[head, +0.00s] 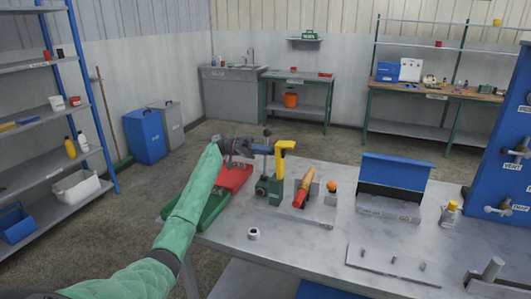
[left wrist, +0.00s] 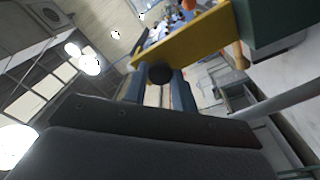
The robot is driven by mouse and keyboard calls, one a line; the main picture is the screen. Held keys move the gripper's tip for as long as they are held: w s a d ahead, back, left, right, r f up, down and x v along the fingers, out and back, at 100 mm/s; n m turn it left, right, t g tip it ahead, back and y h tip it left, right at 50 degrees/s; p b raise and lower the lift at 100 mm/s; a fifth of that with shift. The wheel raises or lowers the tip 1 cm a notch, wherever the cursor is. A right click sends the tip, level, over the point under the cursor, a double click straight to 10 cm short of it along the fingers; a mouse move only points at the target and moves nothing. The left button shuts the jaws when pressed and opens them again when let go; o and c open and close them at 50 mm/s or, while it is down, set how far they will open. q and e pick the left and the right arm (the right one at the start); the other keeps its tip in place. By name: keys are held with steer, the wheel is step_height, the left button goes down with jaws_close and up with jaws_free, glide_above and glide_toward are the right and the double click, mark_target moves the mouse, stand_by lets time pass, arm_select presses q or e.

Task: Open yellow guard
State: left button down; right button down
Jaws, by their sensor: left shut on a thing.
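The yellow guard (head: 280,160) stands upright on a dark green machine (head: 270,188) on the grey workbench, with a short top part pointing right. My left gripper (head: 268,149) reaches in from the left at the guard's upper part. In the left wrist view the yellow guard (left wrist: 185,42) crosses above the fingers, and a round black knob (left wrist: 160,73) beside it sits between the blue fingertips. The gripper is shut on this knob. The green body (left wrist: 270,20) shows at upper right. The far side of the guard is hidden. My right gripper is not in view.
On the workbench (head: 300,237) a red-and-wood tool (head: 303,192), an orange ball (head: 332,186), a white roll (head: 253,233) and an open blue-lidded box (head: 390,204) stand to the right or front. Red and green cases (head: 232,180) lie left, under my arm. A blue panel (head: 500,130) stands far right.

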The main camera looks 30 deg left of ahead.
arm_select(q)
steer(key=shift+r, duration=0.1)
steer(key=c, duration=1.1)
jaws_free()
steer(key=shift+c, duration=0.2)
steer(key=b+v, duration=0.2)
steer(key=v, duration=0.5)
steer(key=shift+a+b, duration=0.35)
steer(key=shift+a, duration=0.05)
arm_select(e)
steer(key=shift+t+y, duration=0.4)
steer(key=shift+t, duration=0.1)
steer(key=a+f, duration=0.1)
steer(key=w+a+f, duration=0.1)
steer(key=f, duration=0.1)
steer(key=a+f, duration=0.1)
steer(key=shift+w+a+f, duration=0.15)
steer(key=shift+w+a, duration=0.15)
